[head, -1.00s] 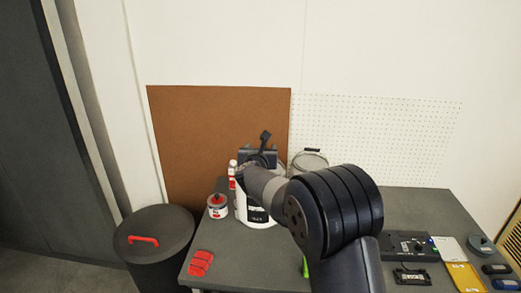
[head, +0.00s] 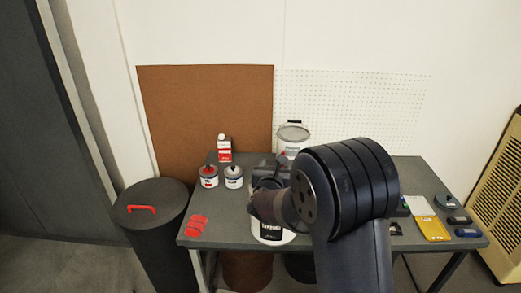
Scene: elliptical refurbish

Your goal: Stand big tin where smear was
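A big white tin (head: 272,234) with a black label is near the front edge of the table, below my gripper. My gripper (head: 266,183) is over its top; my wrist and arm cover much of the tin. The fingertips are hidden, but the tin has moved along with the gripper, so it appears held. I cannot tell whether its base touches the table. No smear shows on the visible tabletop. Another large pale tin (head: 292,137) with a grey lid stands at the back.
Two small tins, one red-topped (head: 208,178) and one grey-topped (head: 234,178), stand left of my gripper, with a red-and-white bottle (head: 225,150) behind. Red pieces (head: 197,226) lie at front left. A yellow item (head: 433,229) and devices lie right. A lidded black bin (head: 150,215) stands left.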

